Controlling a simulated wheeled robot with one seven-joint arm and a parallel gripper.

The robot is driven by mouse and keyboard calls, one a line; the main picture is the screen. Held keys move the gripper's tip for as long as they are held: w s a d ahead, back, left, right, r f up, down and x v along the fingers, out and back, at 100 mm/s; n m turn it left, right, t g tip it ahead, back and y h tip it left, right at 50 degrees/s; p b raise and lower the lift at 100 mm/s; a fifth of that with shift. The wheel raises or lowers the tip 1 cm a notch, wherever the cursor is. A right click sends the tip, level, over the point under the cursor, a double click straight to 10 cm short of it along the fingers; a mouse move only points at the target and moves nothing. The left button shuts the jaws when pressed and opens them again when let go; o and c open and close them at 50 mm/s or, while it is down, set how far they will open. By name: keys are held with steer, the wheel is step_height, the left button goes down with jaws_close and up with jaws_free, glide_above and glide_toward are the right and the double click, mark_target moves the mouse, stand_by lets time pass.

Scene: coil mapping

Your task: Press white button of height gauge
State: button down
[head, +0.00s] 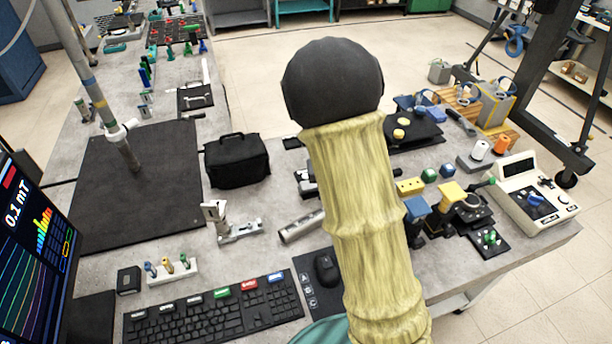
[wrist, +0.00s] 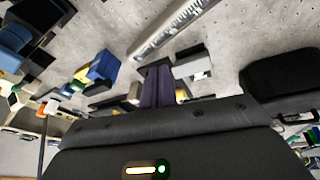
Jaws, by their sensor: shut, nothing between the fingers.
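My gripper (wrist: 157,86) shows in the wrist view as two dark fingers close together, shut and empty. In the head view my own sleeved arm covers the middle, and my fingertips are hidden. A small black-and-white device (wrist: 192,66) lies just beyond the fingertips in the wrist view; part of it shows beside my arm in the head view (head: 303,181). A grey upright post on a flat base (head: 228,222) stands left of my arm on the table. I cannot tell which of these is the height gauge, and no white button is clear.
A black bag (head: 237,161) stands left of my arm, and a silver cylinder (head: 301,227) lies close by it. A keyboard (head: 213,312) is at the front. The black mat (head: 120,200) has bare space.

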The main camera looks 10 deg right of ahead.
mark_target(304, 178)
steer(key=w+f, duration=0.1)
steer(key=w, duration=0.2)
steer(key=w+f+t+h, duration=0.1)
steer(key=w, duration=0.2)
steer(key=w+f+h, duration=0.1)
steer(key=w, duration=0.3)
steer(key=shift+w+n, duration=0.1)
steer(key=shift+n, duration=0.3)
steer(key=w+a+n+t+h, duration=0.1)
steer(key=w+a+t+h, duration=0.1)
steer(key=w+a, duration=0.2)
steer(key=w, duration=0.3)
steer(key=shift+w+a+n+t, duration=0.15)
steer(key=shift+w+n+t, duration=0.25)
steer(key=shift+f+b, duration=2.5)
steer(key=shift+f, duration=1.9)
steer(key=shift+f, duration=0.1)
steer(key=shift+f+b, duration=0.3)
steer(key=shift+f, duration=0.05)
